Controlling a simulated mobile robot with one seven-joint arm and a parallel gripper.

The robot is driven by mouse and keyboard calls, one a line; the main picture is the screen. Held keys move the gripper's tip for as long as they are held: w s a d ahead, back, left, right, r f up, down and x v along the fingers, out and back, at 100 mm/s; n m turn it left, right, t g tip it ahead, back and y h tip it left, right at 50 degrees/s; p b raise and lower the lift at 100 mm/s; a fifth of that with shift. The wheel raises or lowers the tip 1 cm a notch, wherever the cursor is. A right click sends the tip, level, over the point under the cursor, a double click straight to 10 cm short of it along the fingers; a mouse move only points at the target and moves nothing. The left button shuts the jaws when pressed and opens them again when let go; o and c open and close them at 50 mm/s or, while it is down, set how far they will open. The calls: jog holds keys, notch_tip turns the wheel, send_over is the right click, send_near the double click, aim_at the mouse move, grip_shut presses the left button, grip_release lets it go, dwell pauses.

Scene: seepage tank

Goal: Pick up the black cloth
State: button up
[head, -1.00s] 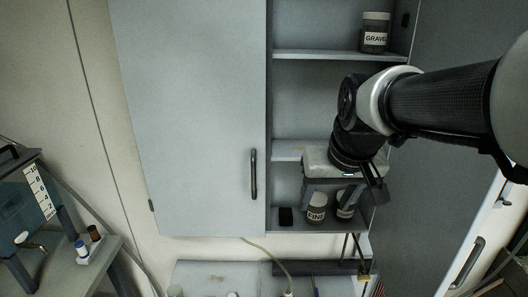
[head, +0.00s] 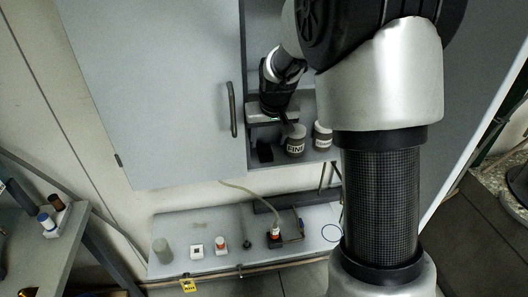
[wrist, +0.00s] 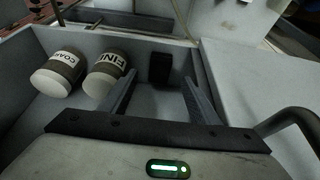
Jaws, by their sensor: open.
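The black cloth (head: 264,152) is a small dark, block-like bundle on the bottom shelf of the open wall cabinet, near its left side. In the wrist view the black cloth (wrist: 160,66) shows between and beyond the fingertips. My gripper (head: 268,134) is at the cabinet's bottom compartment, just above and in front of the cloth. In the wrist view my gripper (wrist: 160,84) is open with nothing between its fingers. I see no contact with the cloth.
A jar labelled FINE (head: 295,142) stands right of the cloth; a second jar (head: 322,136) stands farther right. The closed cabinet door (head: 160,95) with its handle (head: 232,110) borders the left. A bench (head: 215,222) with small items lies below.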

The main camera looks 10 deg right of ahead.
aim_at(265, 151)
jog(key=x, duration=0.6)
jog(key=shift+w+f, duration=0.2)
jog(key=shift+f, duration=0.15)
jog(key=c, duration=1.1)
jog(key=shift+c, duration=0.2)
jog(key=shift+r, duration=0.1)
jog(key=shift+r, duration=0.55)
notch_tip(265, 151, up, 3)
jog(key=shift+f, duration=0.2)
jog(key=s+b, duration=0.1)
jog(key=s, duration=1.7)
jog(key=shift+f+b, duration=0.2)
jog(key=shift+b, duration=0.1)
